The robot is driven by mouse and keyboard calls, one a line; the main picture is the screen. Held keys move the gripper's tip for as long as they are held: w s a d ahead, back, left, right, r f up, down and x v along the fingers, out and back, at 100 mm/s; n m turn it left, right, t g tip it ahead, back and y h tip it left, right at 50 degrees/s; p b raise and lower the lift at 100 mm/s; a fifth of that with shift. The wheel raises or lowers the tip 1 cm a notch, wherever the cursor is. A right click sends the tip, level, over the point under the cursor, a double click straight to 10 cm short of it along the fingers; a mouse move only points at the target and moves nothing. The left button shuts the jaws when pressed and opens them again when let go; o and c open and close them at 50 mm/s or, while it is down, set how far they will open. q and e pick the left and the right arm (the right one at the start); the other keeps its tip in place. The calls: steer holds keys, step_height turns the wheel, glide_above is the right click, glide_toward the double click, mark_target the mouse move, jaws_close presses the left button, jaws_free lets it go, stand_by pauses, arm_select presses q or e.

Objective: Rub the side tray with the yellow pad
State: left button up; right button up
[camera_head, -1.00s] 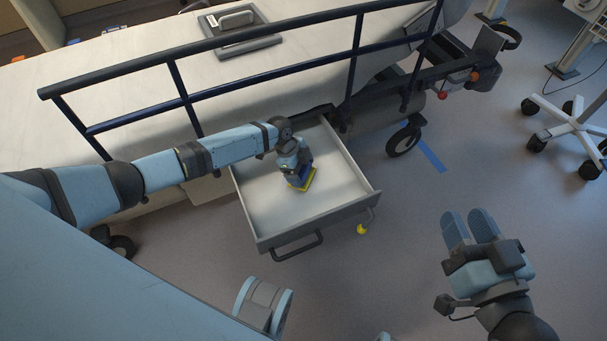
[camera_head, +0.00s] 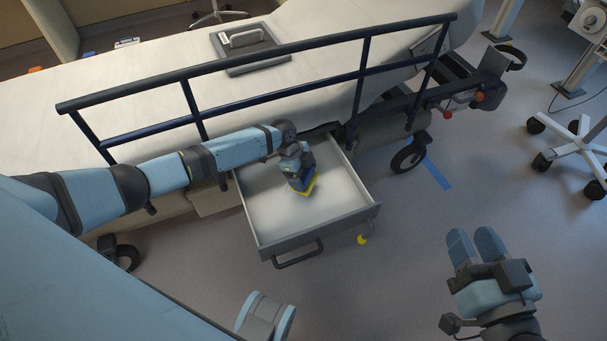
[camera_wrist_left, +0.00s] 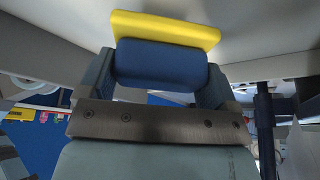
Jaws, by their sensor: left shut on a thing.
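The side tray (camera_head: 270,216) is a pulled-out, shallow grey drawer under the stretcher, with a pale floor and a dark handle at its front. My left gripper (camera_head: 304,180) reaches down into it and is shut on the yellow pad (camera_head: 310,189). In the left wrist view the pad (camera_wrist_left: 165,28) has a blue back (camera_wrist_left: 162,62) held between both fingers. The yellow face is at or very near the tray floor; I cannot tell whether it touches. My right gripper (camera_head: 474,248) is over the floor at the lower right, its two fingers close together, empty.
The stretcher's dark side rail (camera_head: 270,62) runs above and behind the tray, close over my left arm. A wheel (camera_head: 408,158) stands right of the tray. A wheeled stand base (camera_head: 580,145) is at the far right. The floor between tray and right gripper is clear.

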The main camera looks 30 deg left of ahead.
arm_select(q)
steer(key=shift+r+p, duration=0.75)
steer(key=shift+r, duration=0.55)
step_height(320, 180, up, 3)
steer(key=p, duration=0.2)
steer(key=shift+r+p, duration=0.1)
steer(key=shift+p, duration=0.3)
